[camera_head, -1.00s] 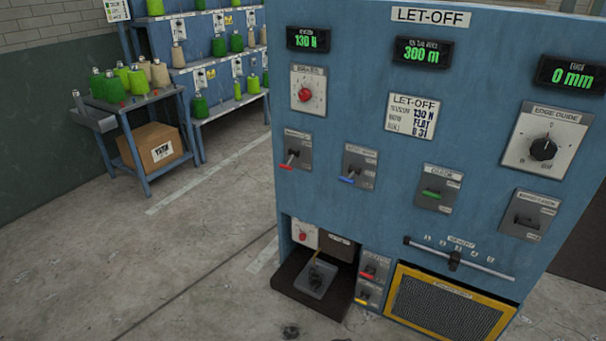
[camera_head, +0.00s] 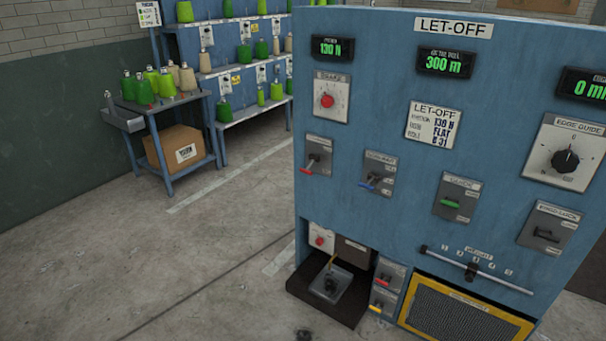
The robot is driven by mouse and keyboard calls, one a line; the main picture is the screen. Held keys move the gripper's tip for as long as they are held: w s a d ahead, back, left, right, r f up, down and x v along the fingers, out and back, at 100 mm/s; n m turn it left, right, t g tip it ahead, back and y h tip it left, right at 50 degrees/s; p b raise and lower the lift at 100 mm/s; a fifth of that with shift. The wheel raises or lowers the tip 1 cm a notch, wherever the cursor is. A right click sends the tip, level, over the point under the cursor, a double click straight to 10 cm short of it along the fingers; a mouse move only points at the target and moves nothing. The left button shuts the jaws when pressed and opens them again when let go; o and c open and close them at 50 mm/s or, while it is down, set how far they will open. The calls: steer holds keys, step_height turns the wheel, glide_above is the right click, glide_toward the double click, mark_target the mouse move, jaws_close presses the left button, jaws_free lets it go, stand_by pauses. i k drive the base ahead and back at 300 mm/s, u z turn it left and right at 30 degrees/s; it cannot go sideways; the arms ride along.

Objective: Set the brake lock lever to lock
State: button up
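The blue let-off panel (camera_head: 390,110) carries several small switch plates whose labels are too small to read surely, so I cannot tell which is the brake lock lever. A plate at the left has a lever with a red mark (camera_head: 312,161). To its right are a lever with a blue mark (camera_head: 372,181), a green-marked switch (camera_head: 452,203) and a black-handled switch (camera_head: 546,235). A small lever (camera_head: 331,277) stands on a grey plate in the low recess. My gripper is not in view.
A red knob (camera_head: 327,101) and the black edge guide knob (camera_head: 565,160) are on the panel. A weight slider (camera_head: 472,271) sits above a yellow-framed grille (camera_head: 465,312). A bobbin table (camera_head: 165,104) stands at left. The concrete floor (camera_head: 200,270) before the panel is largely clear.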

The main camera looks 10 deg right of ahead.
mark_target(310, 165)
steer(key=i, duration=0.9)
steer(key=z, duration=0.3)
steer(key=k, duration=0.55)
steer(key=u, duration=1.25)
steer(key=i, duration=0.3)
